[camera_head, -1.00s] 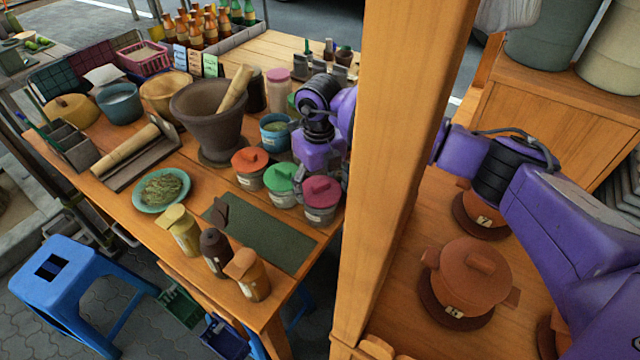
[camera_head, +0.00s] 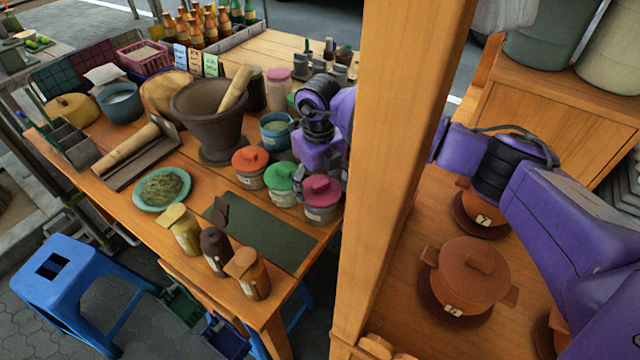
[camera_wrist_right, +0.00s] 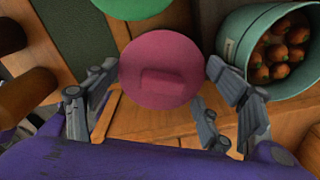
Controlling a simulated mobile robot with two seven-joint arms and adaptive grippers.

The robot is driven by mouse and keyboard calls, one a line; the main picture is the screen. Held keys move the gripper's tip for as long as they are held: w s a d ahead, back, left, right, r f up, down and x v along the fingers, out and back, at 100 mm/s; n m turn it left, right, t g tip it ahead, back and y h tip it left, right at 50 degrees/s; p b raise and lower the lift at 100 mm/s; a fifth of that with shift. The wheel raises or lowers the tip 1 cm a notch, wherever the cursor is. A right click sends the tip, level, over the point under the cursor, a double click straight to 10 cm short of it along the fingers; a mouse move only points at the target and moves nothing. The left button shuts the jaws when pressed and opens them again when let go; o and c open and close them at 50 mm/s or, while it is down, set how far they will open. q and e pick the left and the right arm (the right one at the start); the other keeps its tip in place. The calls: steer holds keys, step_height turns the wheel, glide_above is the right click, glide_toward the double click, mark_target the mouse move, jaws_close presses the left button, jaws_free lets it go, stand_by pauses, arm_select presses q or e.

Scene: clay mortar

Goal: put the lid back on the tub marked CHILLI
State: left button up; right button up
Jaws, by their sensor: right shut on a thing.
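A round magenta lid (camera_head: 322,189) with a bar handle sits at the top of a clear tub (camera_head: 319,214) at the table's right edge. The tub's label is too small to read. The lid also shows in the right wrist view (camera_wrist_right: 160,72), between the fingers of my right gripper (camera_wrist_right: 163,82), which is shut on it. In the head view the gripper's wrist is just above and behind the lid, and its fingers are largely hidden. I cannot tell whether the lid is fully seated. My left gripper is not in view.
Tubs with a green lid (camera_head: 281,177) and an orange-red lid (camera_head: 250,159) stand close beside it. A teal pot of round orange-red items (camera_wrist_right: 275,50) is near the gripper. A wooden post (camera_head: 395,170) rises on the right.

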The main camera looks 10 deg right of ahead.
steer(key=o, duration=1)
steer(key=shift+o, duration=0.5)
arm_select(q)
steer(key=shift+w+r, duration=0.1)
arm_select(e)
steer(key=shift+r, duration=0.15)
steer(key=shift+r+p, duration=1.45)
steer(key=shift+r, duration=1.95)
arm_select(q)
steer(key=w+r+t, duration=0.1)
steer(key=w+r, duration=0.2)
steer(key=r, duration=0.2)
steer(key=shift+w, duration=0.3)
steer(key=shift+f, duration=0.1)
arm_select(e)
jaws_close()
steer(key=shift+f, duration=0.2)
